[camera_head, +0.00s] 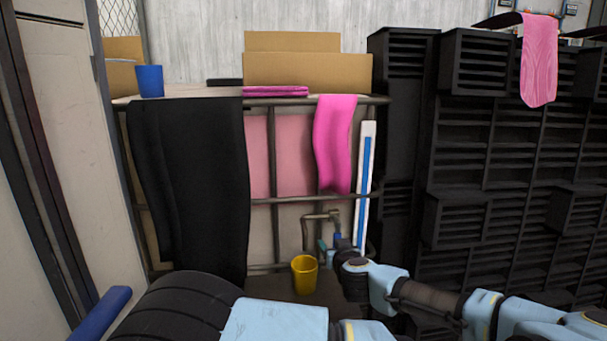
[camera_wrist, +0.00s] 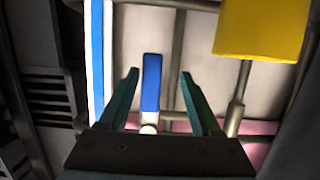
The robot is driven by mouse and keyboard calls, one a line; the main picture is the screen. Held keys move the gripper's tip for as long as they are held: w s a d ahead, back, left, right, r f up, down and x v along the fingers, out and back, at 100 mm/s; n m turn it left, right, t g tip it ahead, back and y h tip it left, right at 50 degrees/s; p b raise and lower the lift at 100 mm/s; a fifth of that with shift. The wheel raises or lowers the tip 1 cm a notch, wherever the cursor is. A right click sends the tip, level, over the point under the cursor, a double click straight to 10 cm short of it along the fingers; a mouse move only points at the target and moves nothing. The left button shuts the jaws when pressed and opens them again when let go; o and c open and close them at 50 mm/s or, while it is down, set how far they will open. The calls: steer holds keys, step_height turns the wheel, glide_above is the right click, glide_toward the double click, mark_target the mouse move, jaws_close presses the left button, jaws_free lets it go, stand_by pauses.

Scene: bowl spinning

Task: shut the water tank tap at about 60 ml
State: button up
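The tap (camera_head: 319,216) is a grey bent pipe on the rack's lower front. Its blue handle (camera_wrist: 151,82) lies between my two teal fingers in the wrist view. My gripper (camera_wrist: 158,76) is open, with a visible gap on each side of the handle. In the head view my gripper (camera_head: 326,254) is at the tap, partly hidden by my wrist. A yellow cup (camera_head: 304,275) stands below the spout; it also shows in the wrist view (camera_wrist: 262,28). Its inside level cannot be read. A white gauge with a blue strip (camera_head: 365,190) stands right of the tap.
A pink cloth (camera_head: 335,140) and a black cloth (camera_head: 195,190) hang on the rack. A blue cup (camera_head: 150,81) and cardboard boxes (camera_head: 307,70) are on its top. Black crates (camera_head: 500,160) fill the right side, close to my arm.

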steer(key=shift+d, duration=0.3)
steer(key=p+v, duration=0.1)
steer(key=v, duration=0.7)
steer(key=shift+r+p, duration=0.3)
steer(key=shift+p, duration=0.1)
steer(key=shift+s, duration=0.1)
